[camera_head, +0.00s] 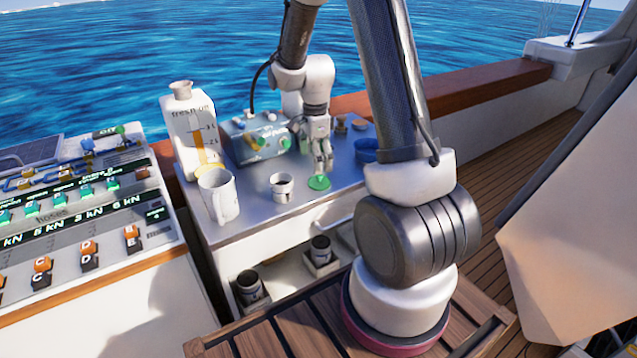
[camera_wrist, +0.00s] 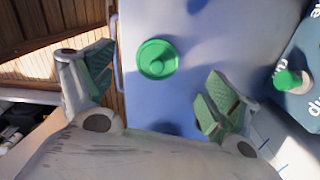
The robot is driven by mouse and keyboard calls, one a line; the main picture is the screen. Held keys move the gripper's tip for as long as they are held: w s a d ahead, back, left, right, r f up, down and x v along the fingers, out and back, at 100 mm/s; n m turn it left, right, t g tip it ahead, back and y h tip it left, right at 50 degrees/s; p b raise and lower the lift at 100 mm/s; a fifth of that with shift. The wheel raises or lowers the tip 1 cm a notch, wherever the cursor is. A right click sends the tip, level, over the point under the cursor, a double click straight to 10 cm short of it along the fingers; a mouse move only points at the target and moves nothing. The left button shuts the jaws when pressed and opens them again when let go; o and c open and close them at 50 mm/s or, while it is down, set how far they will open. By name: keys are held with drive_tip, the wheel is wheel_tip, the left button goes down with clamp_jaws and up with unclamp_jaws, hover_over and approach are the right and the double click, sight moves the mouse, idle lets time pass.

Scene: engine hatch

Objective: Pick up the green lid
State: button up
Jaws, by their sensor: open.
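The green lid (camera_head: 318,183) is a small round disc lying flat on the grey metal counter (camera_head: 256,205). In the wrist view the lid (camera_wrist: 157,59) shows a raised rim and a small knob, with bare counter around it. My gripper (camera_head: 322,170) is just above the lid in the head view, fingers pointing down. In the wrist view my gripper (camera_wrist: 150,95) is open and empty, its green-padded fingers wide apart. The lid appears between the two fingers, a little beyond their tips, and not touching either one.
A small white cup (camera_head: 282,187), a larger white mug (camera_head: 218,195) and a white jug (camera_head: 191,130) stand left of the lid. A blue-grey box (camera_head: 258,140) with green knobs stands behind. A blue bowl (camera_head: 367,151) is at right. A control panel (camera_head: 75,215) lies at far left.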

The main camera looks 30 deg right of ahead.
sight(318, 176)
drive_tip(key=f, duration=0.6)
drive_tip(key=shift+s+d+f, duration=0.15)
drive_tip(key=shift+d+f, duration=0.1)
drive_tip(key=shift+d, duration=0.05)
drive_tip(key=c, duration=0.8)
